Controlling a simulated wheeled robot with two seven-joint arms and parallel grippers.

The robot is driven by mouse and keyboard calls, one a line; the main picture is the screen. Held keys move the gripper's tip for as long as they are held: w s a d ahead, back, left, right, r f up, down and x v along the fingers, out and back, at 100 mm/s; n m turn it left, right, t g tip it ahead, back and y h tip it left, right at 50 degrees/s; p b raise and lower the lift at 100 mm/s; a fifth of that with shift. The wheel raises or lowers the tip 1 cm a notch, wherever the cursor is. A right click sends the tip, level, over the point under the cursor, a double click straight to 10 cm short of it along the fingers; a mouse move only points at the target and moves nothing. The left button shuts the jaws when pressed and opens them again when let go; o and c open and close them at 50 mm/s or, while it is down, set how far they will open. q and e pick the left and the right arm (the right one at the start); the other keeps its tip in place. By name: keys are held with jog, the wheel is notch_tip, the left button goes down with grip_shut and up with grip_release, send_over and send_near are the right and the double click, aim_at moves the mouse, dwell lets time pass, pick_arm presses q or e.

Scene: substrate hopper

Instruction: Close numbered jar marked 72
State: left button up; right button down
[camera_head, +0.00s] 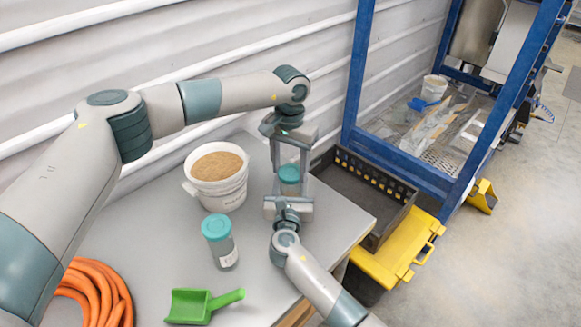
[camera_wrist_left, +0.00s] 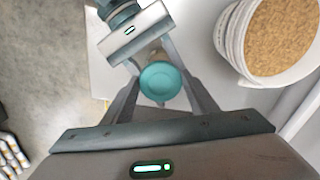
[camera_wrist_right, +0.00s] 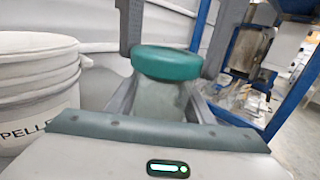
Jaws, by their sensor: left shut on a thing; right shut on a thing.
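A clear jar (camera_wrist_right: 158,103) with a teal lid (camera_head: 289,173) stands upright between my grippers over the table's right part. My left gripper (camera_head: 289,167) comes from above, shut on the lid, which also shows in the left wrist view (camera_wrist_left: 160,81). My right gripper (camera_head: 289,188) comes from the front, shut on the jar body below the lid. The lid sits on the jar mouth; I cannot tell how tightly. No number is readable on this jar. A second teal-lidded jar (camera_head: 224,251) with a white label stands to the left; its marking is too small to read.
A white bucket (camera_head: 219,193) of brown pellets stands behind the second jar. A green scoop (camera_head: 203,305) and a coiled orange hose (camera_head: 96,296) lie at front left. A black crate (camera_head: 362,189), yellow box (camera_head: 394,258) and blue frame (camera_head: 400,160) are to the right.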

pick_arm(q)
jog(key=shift+m, duration=1)
jog(key=o, duration=1)
jog(key=shift+a, duration=0.1)
jog(key=shift+r, duration=0.15)
jog(key=shift+r, duration=2.15)
jog(key=shift+c, duration=0.3)
